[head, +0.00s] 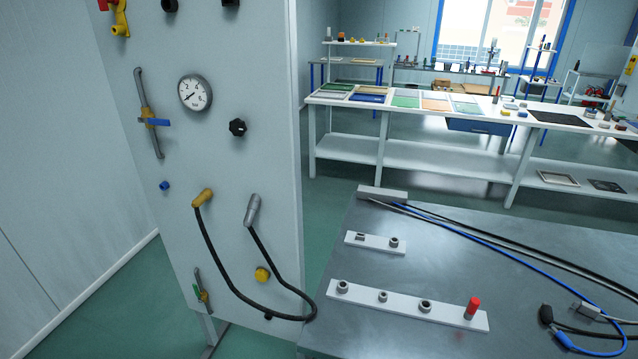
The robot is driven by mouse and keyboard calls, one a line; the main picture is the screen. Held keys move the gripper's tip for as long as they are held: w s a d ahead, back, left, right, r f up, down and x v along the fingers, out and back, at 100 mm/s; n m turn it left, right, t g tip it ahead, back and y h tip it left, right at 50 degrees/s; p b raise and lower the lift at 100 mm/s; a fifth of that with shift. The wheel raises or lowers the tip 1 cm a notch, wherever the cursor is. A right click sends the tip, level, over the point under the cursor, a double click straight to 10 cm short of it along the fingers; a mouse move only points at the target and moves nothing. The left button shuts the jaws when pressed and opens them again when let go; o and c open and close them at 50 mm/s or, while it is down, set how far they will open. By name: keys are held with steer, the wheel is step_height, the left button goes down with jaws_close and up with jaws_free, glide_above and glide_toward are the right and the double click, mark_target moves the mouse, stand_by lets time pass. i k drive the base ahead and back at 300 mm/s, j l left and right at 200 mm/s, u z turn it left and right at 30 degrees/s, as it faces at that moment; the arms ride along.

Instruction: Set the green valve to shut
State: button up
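The green valve (198,291) is low on the left side of the white panel, on a short grey pipe that runs up and down. Its green handle is small in the head view, and I cannot tell surely whether it lies along or across the pipe. A yellow part shows beside the handle. My gripper is not in view, and nothing touches the valve.
The panel (235,150) also carries a blue-handled valve (157,122), a gauge (195,92), a black knob (237,127) and a yellow button (262,274). A black hose (225,272) loops right of the green valve. A grey table (450,240) stands right.

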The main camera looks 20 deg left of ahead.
mark_target(194, 286)
steer(key=u, duration=0.85)
steer(key=i+j+u, duration=0.2)
steer(key=j+u, duration=0.15)
steer(key=i+j+u, duration=0.35)
steer(key=i+j, duration=0.15)
steer(key=i+j+u, duration=0.1)
steer(key=j, duration=0.3)
steer(key=i+j+u, duration=0.15)
steer(key=i, duration=0.5)
